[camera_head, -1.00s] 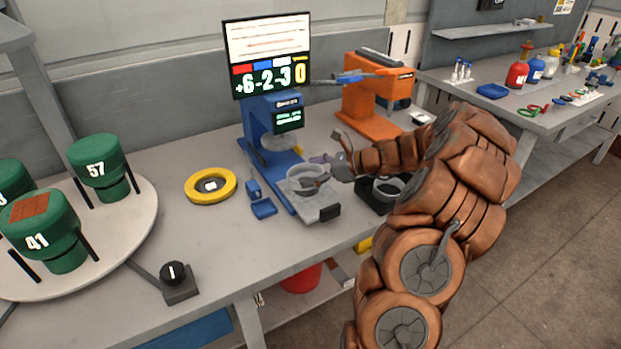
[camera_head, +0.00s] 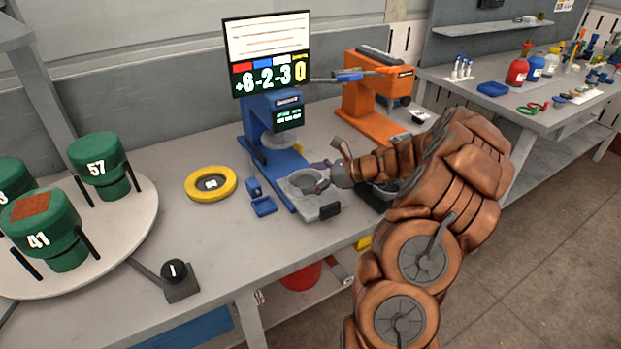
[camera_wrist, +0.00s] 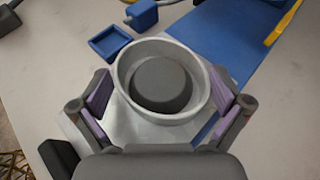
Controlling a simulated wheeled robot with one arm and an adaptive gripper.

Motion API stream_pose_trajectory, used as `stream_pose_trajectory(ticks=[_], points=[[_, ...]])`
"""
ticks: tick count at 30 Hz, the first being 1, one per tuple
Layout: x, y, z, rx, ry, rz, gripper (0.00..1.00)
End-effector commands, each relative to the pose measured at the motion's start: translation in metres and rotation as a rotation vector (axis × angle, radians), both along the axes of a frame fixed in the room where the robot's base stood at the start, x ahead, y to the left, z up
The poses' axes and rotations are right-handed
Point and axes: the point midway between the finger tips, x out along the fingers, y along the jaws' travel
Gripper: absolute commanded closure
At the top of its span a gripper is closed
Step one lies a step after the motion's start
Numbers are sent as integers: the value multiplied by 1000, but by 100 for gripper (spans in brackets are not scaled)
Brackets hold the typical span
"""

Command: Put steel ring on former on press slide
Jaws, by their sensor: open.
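The steel ring (camera_wrist: 121,75) sits on the press slide (camera_wrist: 128,118) in the wrist view, around the dark round former (camera_wrist: 161,82). The former's top shows inside the ring, with a gap between them. My gripper (camera_wrist: 160,88) is open, with one purple-padded finger on each side of the ring. The pads look apart from its wall. In the head view the ring (camera_head: 297,179) sits low on the slide (camera_head: 318,207) in front of the blue press (camera_head: 256,128). My gripper (camera_head: 325,181) is over it there and partly hides it.
A yellow ring-shaped holder (camera_head: 229,189) and a small blue tray (camera_head: 264,207) lie left of the slide. An orange press (camera_head: 365,108) stands behind my arm. A turntable (camera_head: 140,215) with green formers fills the left side. Bare table lies in front of the yellow holder.

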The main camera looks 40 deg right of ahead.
Motion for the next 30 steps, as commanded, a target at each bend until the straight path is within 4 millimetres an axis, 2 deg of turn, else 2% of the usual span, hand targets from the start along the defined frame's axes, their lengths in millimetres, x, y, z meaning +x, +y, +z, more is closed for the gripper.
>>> stream_pose_trajectory(ticks=[5,21,30], points=[[-2,-2,5,-1,-1,-1,0],[-68,-59,39,-2,-1,-2,0],[-84,-72,49,0,0,-1,0]])
